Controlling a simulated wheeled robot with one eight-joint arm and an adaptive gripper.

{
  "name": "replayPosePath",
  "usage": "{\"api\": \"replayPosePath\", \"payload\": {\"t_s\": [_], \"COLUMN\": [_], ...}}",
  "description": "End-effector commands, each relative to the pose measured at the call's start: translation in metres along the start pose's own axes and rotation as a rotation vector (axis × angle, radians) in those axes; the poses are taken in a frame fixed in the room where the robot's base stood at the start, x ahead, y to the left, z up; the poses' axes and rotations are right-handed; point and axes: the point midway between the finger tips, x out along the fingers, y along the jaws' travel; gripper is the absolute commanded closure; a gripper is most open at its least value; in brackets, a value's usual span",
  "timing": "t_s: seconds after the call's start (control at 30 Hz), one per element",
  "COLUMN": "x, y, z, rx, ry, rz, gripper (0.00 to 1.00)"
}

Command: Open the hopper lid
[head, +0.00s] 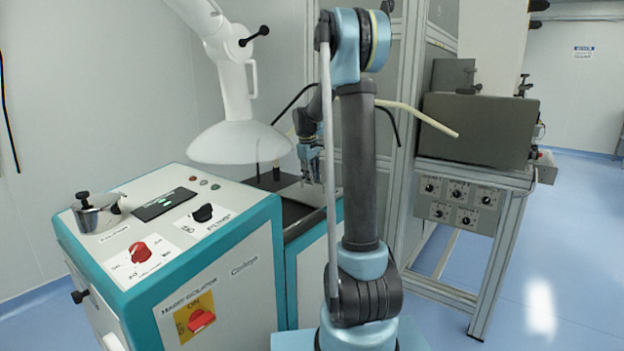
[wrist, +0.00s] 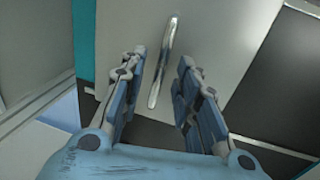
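The hopper lid appears to be the flat grey panel (wrist: 225,40) below my gripper, with a slim shiny bar handle (wrist: 163,62). In the head view, part of this grey panel (head: 296,194) shows in the dark-edged top behind the teal and white cabinet. It lies flat and looks closed. My gripper (head: 310,174) points down over it. In the wrist view my gripper (wrist: 162,60) is open, and the handle appears between its two fingers. I cannot tell whether the fingers touch it or are still above it. My arm hides part of the panel in the head view.
The control cabinet (head: 235,262) with red and black knobs stands at left, with a small metal pot (head: 98,216) on top. A white dome hood (head: 238,142) hangs close left of my gripper. A framed machine with a dark box (head: 480,128) stands right. Blue floor is open at far right.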

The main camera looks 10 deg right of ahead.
Motion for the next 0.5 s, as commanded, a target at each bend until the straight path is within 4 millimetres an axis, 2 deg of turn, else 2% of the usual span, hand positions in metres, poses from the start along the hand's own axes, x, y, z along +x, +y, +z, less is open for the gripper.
{"api": "replayPosePath", "payload": {"t_s": [0.2,0.3,0.33,0.5], "x": [0.0001,0.0,0.0,-0.0001], "y": [0.0001,0.0001,0.0002,0.0003], "z": [0.0,0.0,0.0,0.0], "rx": [0.0,0.0,0.0,0.0], "ry": [0.0,0.0,0.0,0.0], "rz": [0.0,0.0,0.0,0.0], "gripper": [0.72,0.95,1.0,1.0]}}
